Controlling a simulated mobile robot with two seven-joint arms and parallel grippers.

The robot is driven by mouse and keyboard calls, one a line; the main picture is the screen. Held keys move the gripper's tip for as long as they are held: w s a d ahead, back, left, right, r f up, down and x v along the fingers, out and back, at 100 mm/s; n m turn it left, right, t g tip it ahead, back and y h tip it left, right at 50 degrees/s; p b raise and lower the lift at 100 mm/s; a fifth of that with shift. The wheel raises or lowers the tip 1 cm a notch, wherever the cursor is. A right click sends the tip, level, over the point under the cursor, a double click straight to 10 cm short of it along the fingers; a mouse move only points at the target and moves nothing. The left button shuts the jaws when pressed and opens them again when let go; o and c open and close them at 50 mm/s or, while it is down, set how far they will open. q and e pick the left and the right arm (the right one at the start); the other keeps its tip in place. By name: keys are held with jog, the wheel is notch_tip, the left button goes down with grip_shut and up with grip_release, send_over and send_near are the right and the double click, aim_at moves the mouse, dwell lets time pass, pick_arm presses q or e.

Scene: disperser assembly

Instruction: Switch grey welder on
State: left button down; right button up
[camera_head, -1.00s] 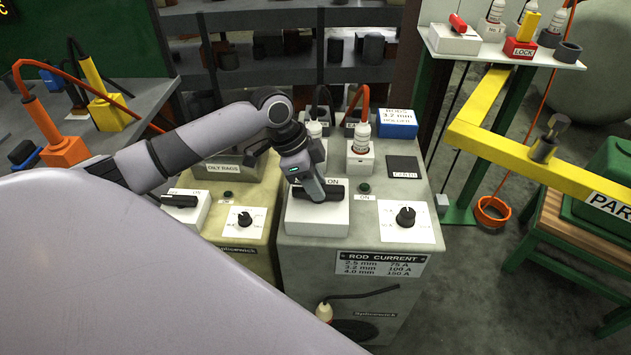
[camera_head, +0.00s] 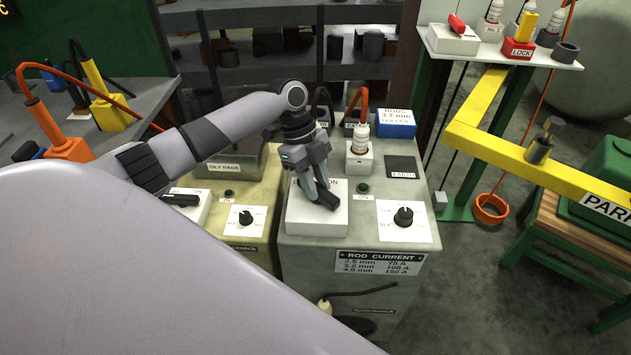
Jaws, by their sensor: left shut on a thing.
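The grey welder (camera_head: 343,305) stands in the middle, with a "ROD CURRENT" plate (camera_head: 380,262) on its front. On its top is a white switch box (camera_head: 305,215) marked "ON" at its right. My left gripper (camera_head: 320,194) points down over this box, shut on its black switch lever (camera_head: 327,200). The lever's end shows toward the front right; the fingers hide the rest. A black dial (camera_head: 403,216) sits on a white plate to the right. My right gripper is not in view.
A beige welder (camera_head: 262,254) with its own black lever (camera_head: 181,200) and dial stands close on the left. A yellow rail (camera_head: 490,140) stands at right.

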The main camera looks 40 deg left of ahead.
pick_arm(q)
jog(key=m+g, duration=0.1)
jog(key=m, duration=0.1)
jog(key=m+g+y+b, duration=0.1)
jog(key=m, duration=0.2)
jog(key=shift+w+d+m, duration=0.1)
jog(key=shift+w+m, duration=0.1)
jog(key=shift+m, duration=0.1)
jog(key=shift+m+g+y+b, duration=0.55)
jog(key=shift+m+b, duration=0.2)
jog(key=shift+m, duration=1.35)
jog(key=c, duration=0.9)
grip_release()
jog(key=shift+r, duration=0.1)
jog(key=shift+v, duration=3.55)
jog(key=shift+d, duration=0.1)
